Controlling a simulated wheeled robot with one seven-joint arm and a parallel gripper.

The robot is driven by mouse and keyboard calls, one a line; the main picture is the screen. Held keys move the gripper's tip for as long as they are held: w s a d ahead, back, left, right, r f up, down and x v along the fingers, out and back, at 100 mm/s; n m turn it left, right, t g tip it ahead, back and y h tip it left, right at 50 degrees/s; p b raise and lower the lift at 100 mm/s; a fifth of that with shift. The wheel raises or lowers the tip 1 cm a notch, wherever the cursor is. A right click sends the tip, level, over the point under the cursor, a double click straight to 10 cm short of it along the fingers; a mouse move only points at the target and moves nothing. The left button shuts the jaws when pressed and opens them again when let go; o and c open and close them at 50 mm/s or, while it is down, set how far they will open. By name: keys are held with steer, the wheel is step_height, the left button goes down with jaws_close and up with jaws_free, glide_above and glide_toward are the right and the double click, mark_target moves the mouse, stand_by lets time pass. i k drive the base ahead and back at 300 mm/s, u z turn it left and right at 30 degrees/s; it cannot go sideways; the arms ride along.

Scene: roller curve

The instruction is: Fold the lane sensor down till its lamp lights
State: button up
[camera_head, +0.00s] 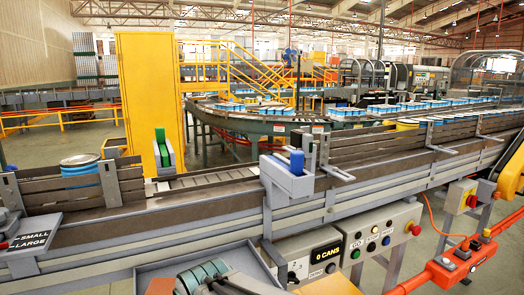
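Two upright sensor-like units flank the conveyor (215,199); I cannot tell for certain which is the lane sensor. The far one is a green upright block (160,139) in a pale bracket (170,158), on the far rail before a yellow cabinet. I cannot make out my gripper's fingers; a grey and teal form at the bottom edge is cut off and unclear.
A control box (375,235) with buttons and a counter reading "0 CANS" (325,253) hang below the front rail. A SMALL/LARGE plate (30,240) is at the left. Blue-banded cans (80,165) stand at the left. An orange rail (455,262) is at the right.

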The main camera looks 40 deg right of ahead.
mark_target(299, 139)
steer(key=z, duration=0.45)
steer(key=k, duration=1.15)
steer(key=z, duration=1.05)
steer(key=i, duration=1.35)
steer(key=u, duration=0.75)
